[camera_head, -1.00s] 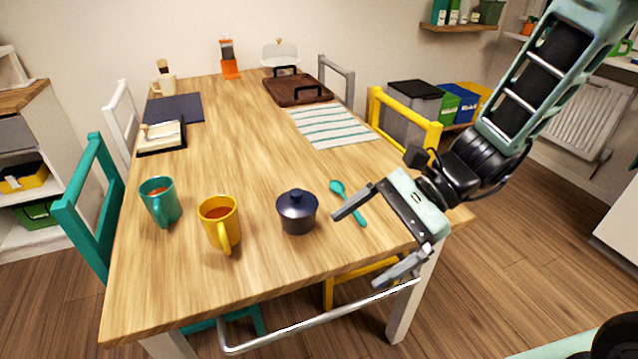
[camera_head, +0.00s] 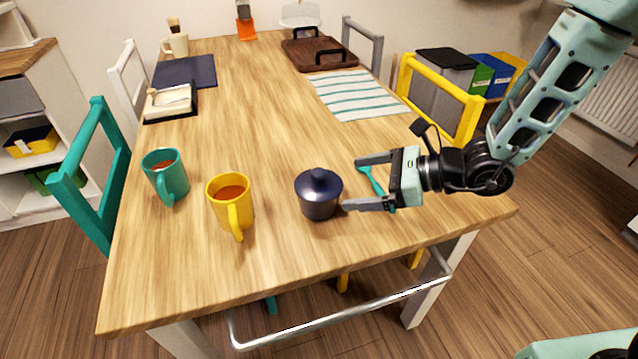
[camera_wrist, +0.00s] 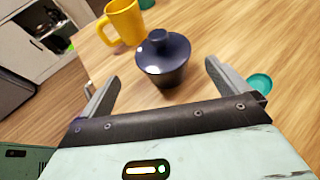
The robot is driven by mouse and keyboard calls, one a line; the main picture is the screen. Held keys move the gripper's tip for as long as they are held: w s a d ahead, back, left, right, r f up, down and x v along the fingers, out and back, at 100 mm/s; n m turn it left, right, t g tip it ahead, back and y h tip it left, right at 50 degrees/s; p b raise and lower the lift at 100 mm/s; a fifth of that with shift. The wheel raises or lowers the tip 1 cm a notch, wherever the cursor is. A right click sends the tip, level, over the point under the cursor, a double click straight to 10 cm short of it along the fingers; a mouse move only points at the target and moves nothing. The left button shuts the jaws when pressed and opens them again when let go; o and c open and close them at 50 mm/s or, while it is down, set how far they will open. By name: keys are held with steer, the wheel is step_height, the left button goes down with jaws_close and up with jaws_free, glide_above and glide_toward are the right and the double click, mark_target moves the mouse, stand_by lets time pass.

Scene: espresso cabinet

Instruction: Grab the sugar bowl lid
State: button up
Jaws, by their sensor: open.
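The dark navy sugar bowl (camera_head: 320,204) stands upright on the wooden table near its front edge. Its lid (camera_head: 318,181), with a round knob on top, sits on the bowl. My gripper (camera_head: 350,183) is just right of the bowl in the head view, with its fingers pointing left towards it. The jaws are open and empty. In the wrist view the lid (camera_wrist: 163,50) and bowl (camera_wrist: 167,78) are ahead of and between the two fingers (camera_wrist: 160,80). I cannot tell whether the near finger touches the bowl.
A yellow mug (camera_head: 231,204) stands left of the bowl, and a teal mug (camera_head: 166,176) farther left. A teal spoon (camera_head: 371,178) lies under my gripper. A striped cloth (camera_head: 357,95) and a brown tray (camera_head: 318,54) lie farther back. The middle of the table is clear.

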mark_target(322, 183)
steer(key=shift+x, duration=3.5)
steer(key=shift+w+r, duration=0.15)
steer(key=shift+w, duration=0.05)
steer(key=c, duration=0.8)
